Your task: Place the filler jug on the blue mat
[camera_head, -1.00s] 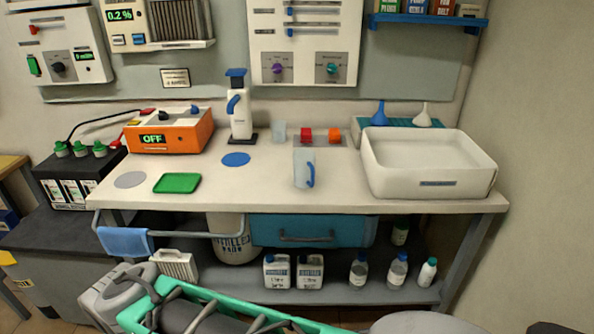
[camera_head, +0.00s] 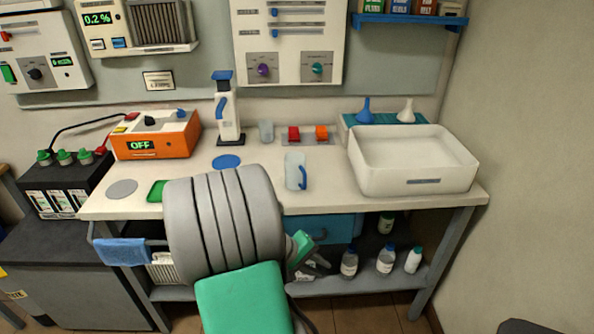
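The blue mat (camera_head: 227,161) is a flat round disc on the bench top, with nothing on it. A tall white jug (camera_head: 228,115) with a blue handle and blue top stands upright behind it on a dark base. A smaller clear jug (camera_head: 295,172) with a blue handle stands upright to the right of the mat. I cannot tell which of the two is the filler jug. My gripper (camera_head: 316,262) seems to show partly, low in front of the drawer and behind my arm. It is apart from both jugs; its fingers are unclear.
A white basin (camera_head: 414,183) fills the bench's right end. An orange charger (camera_head: 156,135), a grey disc (camera_head: 121,189) and a partly hidden green tray (camera_head: 156,191) are on the left. A clear beaker (camera_head: 265,131) stands at the back. Bare bench lies between the mat and the clear jug.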

